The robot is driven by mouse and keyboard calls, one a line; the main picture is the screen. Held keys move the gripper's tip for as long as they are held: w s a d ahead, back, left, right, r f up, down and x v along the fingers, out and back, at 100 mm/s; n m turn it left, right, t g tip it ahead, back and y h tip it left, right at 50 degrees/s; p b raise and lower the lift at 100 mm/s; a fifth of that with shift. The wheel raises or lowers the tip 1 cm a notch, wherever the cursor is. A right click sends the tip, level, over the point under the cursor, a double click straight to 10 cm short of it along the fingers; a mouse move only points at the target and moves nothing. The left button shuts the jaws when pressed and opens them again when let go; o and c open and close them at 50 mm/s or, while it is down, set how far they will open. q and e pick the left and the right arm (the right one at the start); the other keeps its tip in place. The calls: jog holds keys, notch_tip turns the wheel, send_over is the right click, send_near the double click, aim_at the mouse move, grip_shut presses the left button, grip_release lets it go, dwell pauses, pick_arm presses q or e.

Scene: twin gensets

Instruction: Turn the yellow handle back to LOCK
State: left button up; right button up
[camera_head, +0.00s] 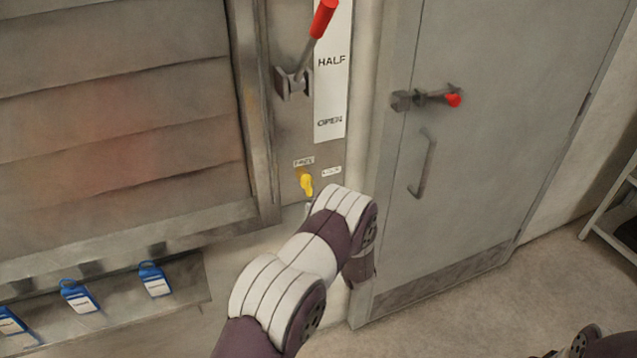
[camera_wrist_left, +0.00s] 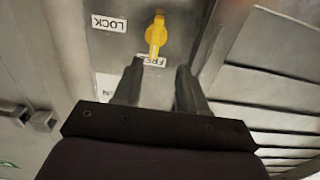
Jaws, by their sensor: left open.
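The yellow handle (camera_head: 306,184) sits low on the grey panel beside the door. Its FREE label (camera_head: 304,161) is just above it and its LOCK label (camera_head: 331,171) is to its right. In the left wrist view, which is upside down, the yellow handle (camera_wrist_left: 156,36) points toward the FREE label (camera_wrist_left: 153,61), and the LOCK label (camera_wrist_left: 108,23) is off to the left. My left gripper (camera_wrist_left: 158,72) is open and empty, its fingertips just short of the handle. In the head view my left arm hides most of this gripper. My right gripper is not visible.
A red-gripped lever (camera_head: 313,40) stands above the yellow handle, beside a HALF/OPEN strip (camera_head: 331,90). A grey door (camera_head: 480,150) with a red-tipped latch (camera_head: 430,98) is to the right. Blue tags (camera_head: 154,279) hang on a ledge at lower left.

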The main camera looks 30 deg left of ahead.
aim_at(310, 186)
pick_arm(q)
jog(key=p+x, duration=0.1)
jog(key=x, duration=0.3)
jog(key=p+x, duration=0.1)
jog(key=x, duration=0.4)
jog(key=shift+w, duration=0.5)
jog(key=shift+w+a, duration=0.3)
jog(key=shift+a, duration=0.15)
jog(key=shift+w+d+f, duration=0.1)
jog(key=shift+d, duration=0.05)
grip_shut()
